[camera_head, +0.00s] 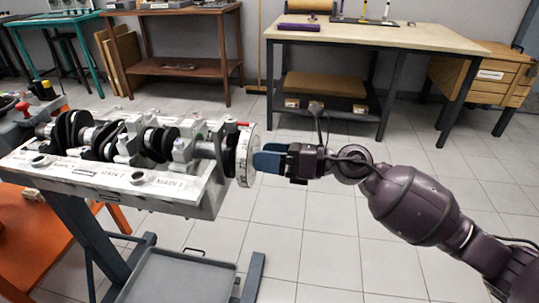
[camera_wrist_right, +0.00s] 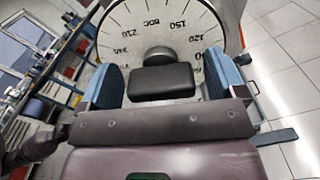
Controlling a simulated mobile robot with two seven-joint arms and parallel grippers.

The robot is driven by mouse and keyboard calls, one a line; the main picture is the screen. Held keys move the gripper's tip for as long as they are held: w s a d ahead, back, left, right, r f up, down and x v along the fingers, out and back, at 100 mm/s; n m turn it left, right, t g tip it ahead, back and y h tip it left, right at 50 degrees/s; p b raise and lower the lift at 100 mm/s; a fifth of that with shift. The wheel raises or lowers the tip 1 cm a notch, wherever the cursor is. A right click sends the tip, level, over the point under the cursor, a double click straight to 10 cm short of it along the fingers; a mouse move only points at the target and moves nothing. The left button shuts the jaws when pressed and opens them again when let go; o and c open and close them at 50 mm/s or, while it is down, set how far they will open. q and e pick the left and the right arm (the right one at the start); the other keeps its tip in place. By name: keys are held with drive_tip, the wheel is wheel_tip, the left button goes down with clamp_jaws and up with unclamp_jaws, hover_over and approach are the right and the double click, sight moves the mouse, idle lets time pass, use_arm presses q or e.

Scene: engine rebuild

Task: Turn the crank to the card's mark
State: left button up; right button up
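The crankshaft (camera_head: 104,137) lies along the top of a grey engine stand, with dark lobes and bright journals. A pale degree wheel (camera_head: 246,158) faces right at its right end. A red pointer (camera_head: 243,124) sits at the wheel's top. No readable card shows.
The white-topped block (camera_head: 150,181) carries MAIN labels. A grey tray (camera_head: 180,277) is low below it. An orange table (camera_head: 32,240) stands at left. A workbench (camera_head: 390,36) and drawers (camera_head: 487,91) are behind. The tiled floor around my right arm is open.

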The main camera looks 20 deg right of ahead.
drive_tip(key=c, duration=0.9)
drive_tip(key=shift+r+m+p, duration=0.3)
drive_tip(key=shift+m+p, duration=0.1)
drive_tip(key=shift+p, duration=0.1)
drive_tip(key=shift+r+p, duration=0.1)
drive_tip(key=shift+p, duration=0.25)
drive_tip(key=shift+r+m+p, duration=0.1)
drive_tip(key=shift+m+p, duration=0.6)
drive_tip(key=shift+m, duration=0.2)
drive_tip(key=shift+m+p, duration=0.7)
drive_tip(key=shift+f+m+p, duration=0.3)
drive_tip(key=shift+m+p, duration=0.5)
drive_tip(key=shift+m, duration=0.3)
use_arm(q)
drive_tip(key=shift+s+a+r+n+g, duration=0.3)
drive_tip(key=shift+s+a+r+n, duration=0.4)
drive_tip(key=shift+s+n, duration=0.2)
use_arm(e)
drive_tip(key=shift+f+m, duration=0.15)
drive_tip(key=shift+m, duration=0.25)
use_arm(q)
drive_tip(key=shift+d, duration=0.1)
use_arm(e)
drive_tip(key=shift+f, duration=0.1)
